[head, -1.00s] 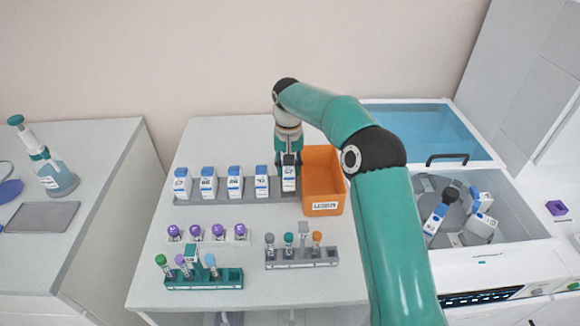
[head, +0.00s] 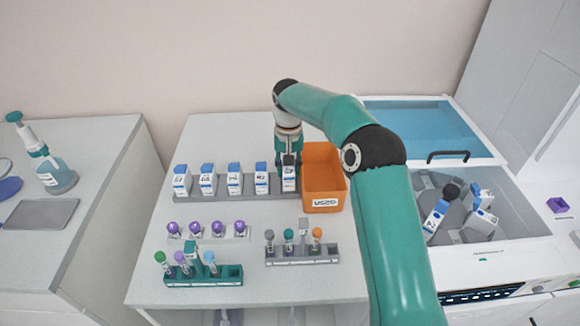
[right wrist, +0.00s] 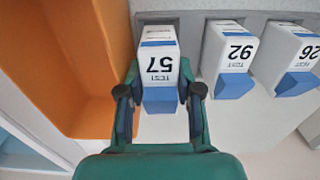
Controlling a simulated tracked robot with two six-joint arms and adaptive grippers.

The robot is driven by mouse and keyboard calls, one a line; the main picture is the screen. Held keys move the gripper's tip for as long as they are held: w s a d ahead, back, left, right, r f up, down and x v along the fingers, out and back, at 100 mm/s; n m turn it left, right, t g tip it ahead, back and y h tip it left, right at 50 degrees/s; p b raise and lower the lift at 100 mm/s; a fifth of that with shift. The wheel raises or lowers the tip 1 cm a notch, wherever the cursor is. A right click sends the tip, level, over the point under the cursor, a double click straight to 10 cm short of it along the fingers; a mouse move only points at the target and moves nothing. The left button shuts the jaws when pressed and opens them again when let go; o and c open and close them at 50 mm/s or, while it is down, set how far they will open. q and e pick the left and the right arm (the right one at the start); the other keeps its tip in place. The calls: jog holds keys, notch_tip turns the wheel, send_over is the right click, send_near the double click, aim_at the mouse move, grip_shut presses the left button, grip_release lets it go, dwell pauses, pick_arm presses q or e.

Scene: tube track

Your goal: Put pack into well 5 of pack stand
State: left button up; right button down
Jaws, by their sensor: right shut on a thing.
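The pack stand (head: 222,195) is a grey rack at the back of the table. Several white packs with blue caps stand upright in a row along it. The pack (head: 289,182) at its right end is between the fingers of my right gripper (head: 288,163). In the right wrist view this pack (right wrist: 159,68) reads TEST 57, and my right gripper (right wrist: 159,92) is shut on it from both sides. The pack stands upright at the stand's end place; its bottom is hidden, so I cannot tell how deep it sits. My left gripper is not in view.
An orange bin (head: 322,203) stands close to the right of the held pack. Neighbouring packs, one reading 92 (right wrist: 232,50), are close on the other side. Tube racks (head: 302,256) stand nearer the front. An open white machine (head: 530,225) holding packs is at right.

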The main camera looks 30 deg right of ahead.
jog(key=shift+f, duration=0.3)
jog(key=shift+f+b, duration=0.35)
jog(key=shift+f, duration=0.05)
jog(key=shift+f, duration=0.1)
dwell(1.0)
jog(key=c, duration=0.7)
grip_release()
jog(key=shift+d, duration=0.1)
jog(key=shift+w+r, duration=0.1)
jog(key=shift+r, duration=0.4)
jog(key=r, duration=1.1)
jog(key=shift+a, duration=0.35)
jog(key=shift+f, duration=0.1)
